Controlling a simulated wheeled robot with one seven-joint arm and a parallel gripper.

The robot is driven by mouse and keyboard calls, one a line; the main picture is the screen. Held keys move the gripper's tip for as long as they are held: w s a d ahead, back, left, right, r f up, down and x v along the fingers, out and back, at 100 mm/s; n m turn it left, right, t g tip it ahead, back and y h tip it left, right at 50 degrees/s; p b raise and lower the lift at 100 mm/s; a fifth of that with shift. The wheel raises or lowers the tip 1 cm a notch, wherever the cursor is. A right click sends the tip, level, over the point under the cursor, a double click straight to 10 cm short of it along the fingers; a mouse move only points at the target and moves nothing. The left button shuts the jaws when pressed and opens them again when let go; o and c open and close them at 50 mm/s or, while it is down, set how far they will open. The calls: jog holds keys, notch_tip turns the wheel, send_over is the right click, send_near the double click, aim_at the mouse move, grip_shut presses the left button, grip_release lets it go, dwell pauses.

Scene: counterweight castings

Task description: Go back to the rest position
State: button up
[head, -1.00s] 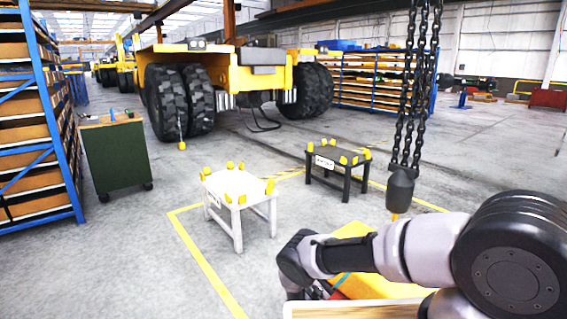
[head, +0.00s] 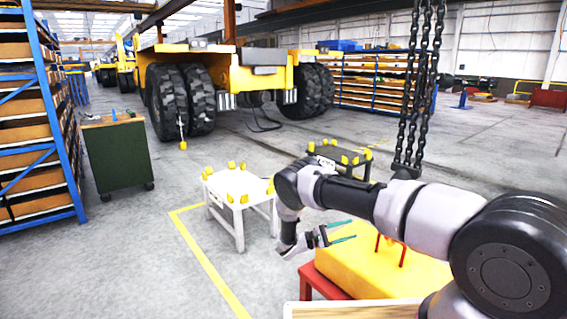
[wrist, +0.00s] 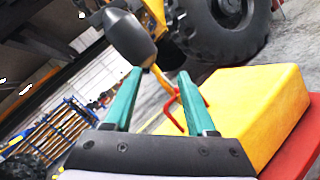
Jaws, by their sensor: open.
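My gripper (head: 342,232) is open and empty in the head view, raised just left of a yellow casting (head: 372,272). Its two teal fingers stand apart in the wrist view (wrist: 160,98), with nothing between them held. The casting also fills the right of the wrist view (wrist: 262,108). It has red lifting handles (head: 402,251) on top and rests on a red stand (head: 318,283). My arm hides part of the casting's surroundings and the lower part of the hanging hook.
Chains (head: 416,95) hang close behind my arm. A white table (head: 238,186) and a black table (head: 335,150), both with yellow corner blocks, stand beyond. A green cabinet (head: 118,157) and shelving (head: 30,115) are at left. Floor at front left is clear.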

jog(key=s+d+r+m+g+y, duration=0.2)
jog(key=s+r+m+y, duration=0.15)
jog(key=r, duration=0.75)
jog(key=s+d+r+m+g+y, duration=0.2)
jog(key=r+y, duration=0.3)
jog(key=r, duration=0.6)
jog(key=s+d+r+m+g+y, duration=0.2)
jog(key=r+m+y, duration=0.15)
jog(key=r, duration=0.65)
jog(key=s+a+r+m+t+y, duration=0.2)
jog(key=s+r+t+y, duration=0.3)
jog(key=s+r, duration=0.4)
jog(key=s+a+r+m+t+y, duration=0.2)
jog(key=s+r+m+t+y, duration=0.2)
jog(key=s+r, duration=0.5)
jog(key=s+t+y, duration=0.1)
jog(key=s, duration=0.6)
jog(key=shift+a+r, duration=0.3)
jog(key=shift+a, duration=0.05)
